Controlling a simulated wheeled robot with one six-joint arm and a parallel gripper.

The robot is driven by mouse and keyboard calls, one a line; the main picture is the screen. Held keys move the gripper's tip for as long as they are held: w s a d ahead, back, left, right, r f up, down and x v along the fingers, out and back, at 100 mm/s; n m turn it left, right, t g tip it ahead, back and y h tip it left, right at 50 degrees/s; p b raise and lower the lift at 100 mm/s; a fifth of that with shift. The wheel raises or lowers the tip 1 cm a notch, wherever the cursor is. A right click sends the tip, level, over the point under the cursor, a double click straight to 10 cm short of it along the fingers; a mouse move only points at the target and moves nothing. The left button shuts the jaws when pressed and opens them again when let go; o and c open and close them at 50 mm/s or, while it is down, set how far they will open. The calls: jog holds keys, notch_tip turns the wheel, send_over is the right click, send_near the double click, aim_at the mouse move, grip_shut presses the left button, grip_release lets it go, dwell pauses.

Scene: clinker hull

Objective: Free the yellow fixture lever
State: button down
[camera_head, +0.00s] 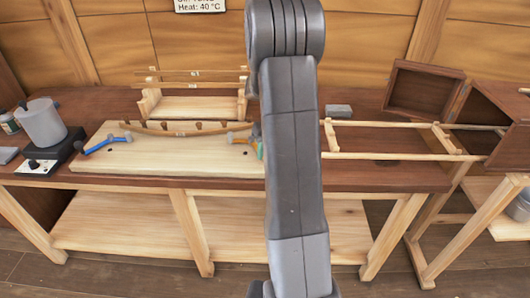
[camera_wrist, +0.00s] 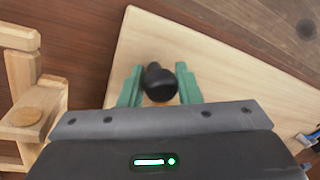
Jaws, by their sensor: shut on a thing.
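In the wrist view, my gripper (camera_wrist: 159,75) has its green fingers on either side of a round black knob (camera_wrist: 158,83), with a bit of orange-yellow just below it. I take this to be the yellow fixture lever. In the head view, my arm hides most of the gripper. A teal finger edge shows beside the orange-yellow lever (camera_head: 242,140) at the right end of the pale board (camera_head: 180,160). A curved wooden strip (camera_head: 175,131) lies along the board.
A grey pot (camera_head: 42,122) stands on a black hotplate (camera_head: 45,158) at the left. A wooden rack (camera_head: 195,105) is behind the board. To the right are a rail frame (camera_head: 390,155) and an open wooden box (camera_head: 490,125). A grey block (camera_head: 338,110) lies on the bench.

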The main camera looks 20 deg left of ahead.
dwell(0.3)
jog(key=c, duration=1.1)
grip_release()
jog(key=shift+r, duration=0.1)
notch_tip(320, 180, up, 14)
jog(key=w+d, duration=0.1)
jog(key=d, duration=0.1)
jog(key=shift+w+f+b, duration=0.25)
jog(key=shift+w+b, duration=0.15)
jog(key=shift+c, duration=0.4)
